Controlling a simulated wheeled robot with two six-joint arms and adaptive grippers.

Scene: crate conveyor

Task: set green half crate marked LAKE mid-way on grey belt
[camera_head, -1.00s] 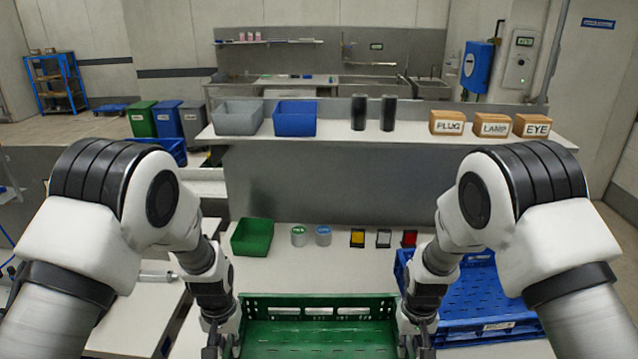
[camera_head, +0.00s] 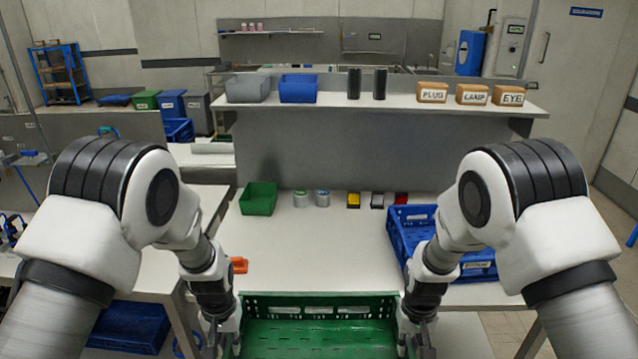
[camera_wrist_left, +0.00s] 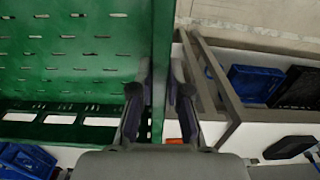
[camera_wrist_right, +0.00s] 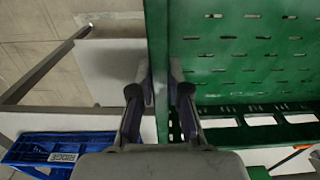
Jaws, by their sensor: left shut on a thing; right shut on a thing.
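A green crate (camera_head: 318,301) with slotted walls hangs between my two grippers at the bottom of the head view; its near part is cut off. I cannot read any LAKE mark on it. My left gripper (camera_head: 222,343) is shut on the crate's left wall, which passes between the fingers in the left wrist view (camera_wrist_left: 161,85). My right gripper (camera_head: 416,343) is shut on its right wall, seen between the fingers in the right wrist view (camera_wrist_right: 159,85). No grey belt can be made out.
A white table lies ahead with a small green bin (camera_head: 258,199), two grey cans, small coloured boxes and an orange item (camera_head: 239,265). Blue crates (camera_head: 410,226) stand at its right. A shelf behind holds grey and blue bins and labelled boxes. The table's middle (camera_head: 330,250) is clear.

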